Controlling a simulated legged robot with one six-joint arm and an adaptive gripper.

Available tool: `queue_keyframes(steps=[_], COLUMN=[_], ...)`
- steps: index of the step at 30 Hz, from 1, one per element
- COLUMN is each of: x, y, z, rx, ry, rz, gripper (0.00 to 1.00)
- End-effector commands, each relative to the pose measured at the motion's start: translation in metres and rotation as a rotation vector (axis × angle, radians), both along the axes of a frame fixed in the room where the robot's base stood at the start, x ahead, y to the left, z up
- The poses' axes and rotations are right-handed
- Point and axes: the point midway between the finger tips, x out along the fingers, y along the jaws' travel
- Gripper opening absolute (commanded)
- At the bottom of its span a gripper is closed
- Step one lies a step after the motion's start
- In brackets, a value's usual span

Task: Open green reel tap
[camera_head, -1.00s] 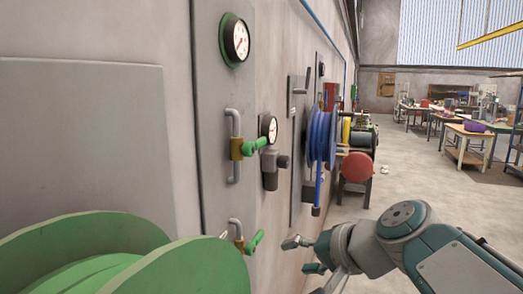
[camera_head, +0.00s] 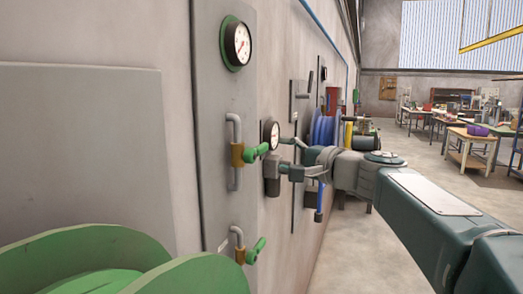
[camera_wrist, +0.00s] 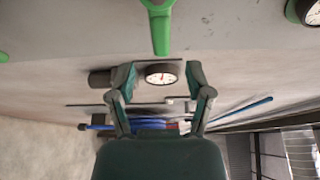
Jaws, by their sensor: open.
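Two green taps with lever handles sit on brass-coloured valve bodies on a grey wall panel (camera_head: 212,90). The upper green tap (camera_head: 257,152) is just left of my gripper (camera_head: 288,156) in the head view. The lower green tap (camera_head: 256,251) is below it. The green reel (camera_head: 95,250) fills the lower left. My gripper is open and empty, apart from the upper tap. In the wrist view, a green tap handle (camera_wrist: 160,28) lies beyond and between the spread fingers (camera_wrist: 160,80). I cannot tell which tap serves the reel.
A green-rimmed gauge (camera_head: 236,43) is above the taps. A smaller gauge (camera_head: 270,131) with a grey fitting (camera_head: 271,180) is close behind my fingers. A blue hose reel (camera_head: 322,130) is farther along the wall. Open floor (camera_head: 425,215) lies to the right.

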Motion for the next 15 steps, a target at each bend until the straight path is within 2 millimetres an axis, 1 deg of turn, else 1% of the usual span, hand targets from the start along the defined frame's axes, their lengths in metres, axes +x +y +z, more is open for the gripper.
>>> queue_keyframes(steps=[1, 7, 10, 15], x=[0.007, 0.031, 0.04, 0.048], y=[0.009, 0.035, 0.045, 0.052], z=[-0.001, -0.001, -0.001, -0.001], rx=[0.0, 0.0, -0.001, -0.002], ry=[0.001, 0.001, 0.001, 0.001], rz=[0.004, 0.002, 0.002, 0.0], gripper=[0.66, 0.66, 0.66, 0.66])
